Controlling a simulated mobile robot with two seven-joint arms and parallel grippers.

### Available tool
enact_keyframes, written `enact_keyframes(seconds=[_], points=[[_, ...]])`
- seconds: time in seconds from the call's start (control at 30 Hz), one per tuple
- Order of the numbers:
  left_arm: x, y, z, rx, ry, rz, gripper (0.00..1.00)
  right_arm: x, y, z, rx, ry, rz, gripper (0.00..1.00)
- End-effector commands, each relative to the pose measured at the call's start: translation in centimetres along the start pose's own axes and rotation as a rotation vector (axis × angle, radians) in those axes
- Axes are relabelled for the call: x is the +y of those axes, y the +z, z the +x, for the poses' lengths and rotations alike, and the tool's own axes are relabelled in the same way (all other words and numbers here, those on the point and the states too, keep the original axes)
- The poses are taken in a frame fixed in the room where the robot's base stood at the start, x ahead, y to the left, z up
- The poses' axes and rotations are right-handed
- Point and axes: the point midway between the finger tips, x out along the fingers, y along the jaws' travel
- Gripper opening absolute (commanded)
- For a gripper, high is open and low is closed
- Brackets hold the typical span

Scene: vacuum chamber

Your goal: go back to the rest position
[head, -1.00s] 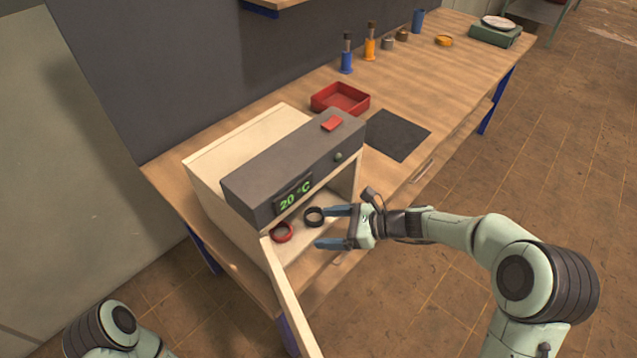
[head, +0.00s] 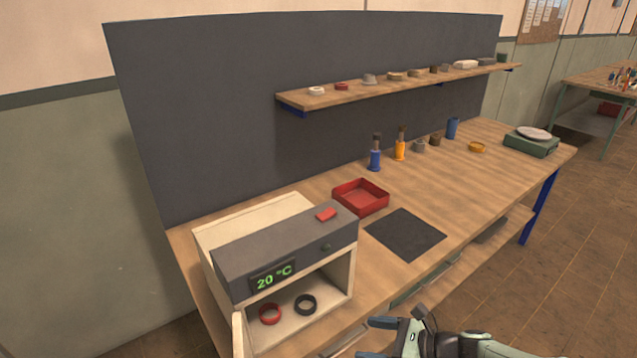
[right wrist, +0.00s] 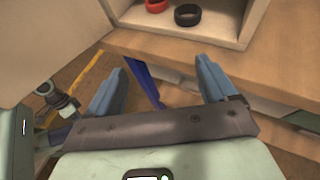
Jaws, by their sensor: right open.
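My right gripper (head: 378,338) is at the bottom of the head view, in front of the bench and to the right of the chamber's opening. Its blue fingers are apart with nothing between them, as the right wrist view (right wrist: 160,85) also shows. The vacuum chamber (head: 285,248) reads 20 °C, and its door (head: 239,335) stands open at the left. A red ring (head: 270,314) and a black ring (head: 305,305) lie inside on its floor, apart from the gripper. In the right wrist view, the black ring (right wrist: 188,15) is near the top.
The wooden bench (head: 470,190) carries a red tray (head: 361,198), a dark mat (head: 405,234), a blue bottle (head: 375,155), an orange bottle (head: 400,146) and a green scale (head: 531,144). A shelf (head: 400,84) holds several small items. Open floor lies right of the bench.

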Motion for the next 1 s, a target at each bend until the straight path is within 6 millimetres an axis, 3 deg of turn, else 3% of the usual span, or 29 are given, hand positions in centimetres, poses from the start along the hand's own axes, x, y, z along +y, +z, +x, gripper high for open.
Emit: enact_keyframes(seconds=[0.03,0.1,0.27,0.4,0.5,0.6,0.7,0.83,1.0], points=[[0.0,0.0,0.0,0.0,0.0,0.0,0.43,0.0,0.0,0.0,0.0,0.0,0.0,0.85],[0.3,0.0,-0.8,0.002,0.001,0.001,0.43,2.3,-5.9,1.5,0.156,0.055,-0.04,0.85],[0.8,-0.2,-2.0,0.008,0.002,0.002,0.43,7.9,-16.8,2.1,0.448,0.217,-0.227,0.85],[1.3,-0.4,-3.4,0.014,0.004,0.003,0.43,14.7,-25.2,0.9,0.638,0.453,-0.505,0.85],[1.8,-0.6,-4.6,0.018,0.006,0.006,0.43,19.8,-29.2,-0.4,0.685,0.648,-0.788,0.85],[2.2,-0.8,-5.5,0.022,0.008,0.008,0.43,23.4,-30.9,-0.9,0.651,0.778,-1.048,0.85],[2.5,-0.9,-6.1,0.025,0.009,0.009,0.43,25.8,-31.3,-0.8,0.593,0.841,-1.239,0.85],[2.6,-1.0,-6.4,0.027,0.009,0.009,0.43,27.2,-31.2,-0.5,0.541,0.864,-1.367,0.85],[2.6,-1.0,-6.3,0.027,0.009,0.009,0.43,27.4,-31.2,-0.4,0.532,0.865,-1.395,0.85]])
